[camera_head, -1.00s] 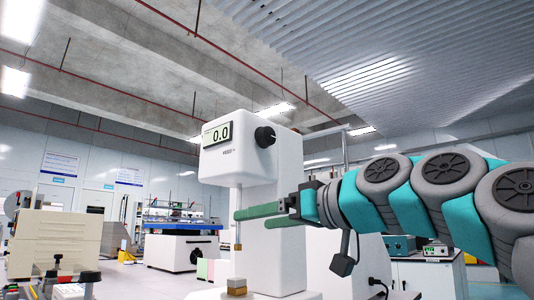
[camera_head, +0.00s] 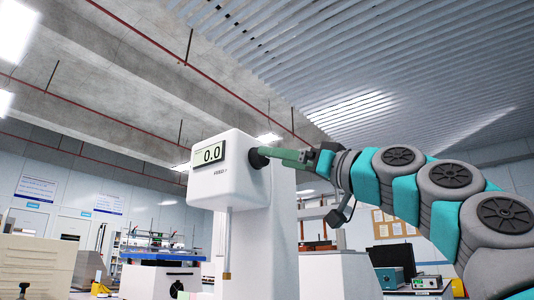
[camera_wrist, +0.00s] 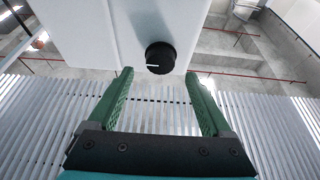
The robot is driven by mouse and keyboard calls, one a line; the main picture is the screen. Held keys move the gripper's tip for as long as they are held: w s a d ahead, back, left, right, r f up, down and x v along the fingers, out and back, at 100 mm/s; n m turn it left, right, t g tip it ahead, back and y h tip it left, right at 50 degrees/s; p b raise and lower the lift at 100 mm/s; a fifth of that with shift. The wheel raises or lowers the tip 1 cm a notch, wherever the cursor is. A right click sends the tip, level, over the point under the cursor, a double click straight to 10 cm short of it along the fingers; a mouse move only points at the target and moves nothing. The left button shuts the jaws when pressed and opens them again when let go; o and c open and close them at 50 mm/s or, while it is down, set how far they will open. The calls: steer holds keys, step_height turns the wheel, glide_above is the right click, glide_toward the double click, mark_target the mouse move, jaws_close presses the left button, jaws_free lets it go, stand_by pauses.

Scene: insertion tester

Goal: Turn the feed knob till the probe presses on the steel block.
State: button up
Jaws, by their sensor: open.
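The feed knob (camera_head: 258,159) is a round black dial on the side of the white tester head (camera_head: 216,186). It also shows in the wrist view (camera_wrist: 160,58), its white mark pointing left. My gripper (camera_head: 273,154) is at the knob's height, pointing at it. In the wrist view, my gripper's (camera_wrist: 158,76) two green fingers stand apart, with the knob just beyond and between their tips; no contact is visible. The thin probe (camera_head: 227,245) hangs below the head. The steel block is out of view.
The tester's white column (camera_head: 270,245) stands behind the probe, below my gripper. Benches with instruments (camera_head: 165,275) stand behind at the left, and more equipment (camera_head: 425,283) at the right. The space above my arm is open.

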mark_target(260, 158)
steer(key=p+x, duration=0.1)
steer(key=x, duration=0.3)
steer(key=shift+a, duration=0.15)
jaws_close()
stand_by(0.6)
